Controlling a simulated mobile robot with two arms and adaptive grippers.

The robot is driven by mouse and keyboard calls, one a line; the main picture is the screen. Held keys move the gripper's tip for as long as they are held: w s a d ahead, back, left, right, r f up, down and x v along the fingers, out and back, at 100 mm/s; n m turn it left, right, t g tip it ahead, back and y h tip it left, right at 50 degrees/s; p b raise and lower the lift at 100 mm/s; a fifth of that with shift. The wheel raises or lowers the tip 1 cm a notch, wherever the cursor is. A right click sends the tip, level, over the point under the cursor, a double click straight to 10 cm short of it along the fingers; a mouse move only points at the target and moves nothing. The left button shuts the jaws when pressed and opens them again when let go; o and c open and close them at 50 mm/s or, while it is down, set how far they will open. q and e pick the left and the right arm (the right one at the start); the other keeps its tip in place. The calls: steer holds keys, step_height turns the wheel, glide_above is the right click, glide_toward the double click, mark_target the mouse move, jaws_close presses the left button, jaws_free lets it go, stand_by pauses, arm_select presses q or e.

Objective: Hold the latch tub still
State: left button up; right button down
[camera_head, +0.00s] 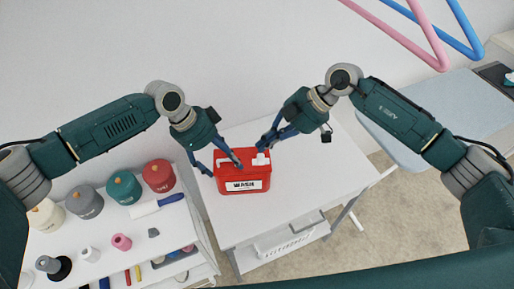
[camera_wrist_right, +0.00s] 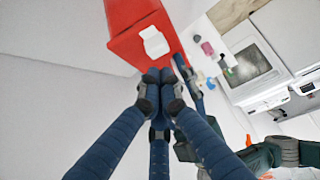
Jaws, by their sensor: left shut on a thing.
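The latch tub (camera_head: 245,187) is a red box with a white "WASH" label on its front, upright on the white table. My left gripper (camera_head: 221,168) is shut on the tub at its left side, with one finger outside and one over the top. My right gripper (camera_head: 262,147) is at the tub's back right, close to a white latch (camera_head: 261,160). In the right wrist view the tub (camera_wrist_right: 125,20) and the white latch (camera_wrist_right: 154,43) lie just past my right fingertips (camera_wrist_right: 160,78), which are together with nothing visible between them. I cannot tell whether they touch the tub.
The white table (camera_head: 300,185) is clear around the tub. A white shelf unit at the left holds several coloured canisters (camera_head: 124,188), a pink cup (camera_head: 121,242) and small tools. Pink and blue bars (camera_head: 435,50) are at the upper right.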

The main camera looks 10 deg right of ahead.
arm_select(q)
steer(key=shift+a+f, duration=0.15)
arm_select(e)
steer(key=v, duration=0.6)
steer(key=shift+d+r, duration=0.15)
steer(key=shift+r, duration=0.15)
steer(key=shift+s, duration=0.1)
arm_select(q)
steer(key=o, duration=1.7)
steer(key=shift+c, duration=0.2)
steer(key=shift+o, duration=0.8)
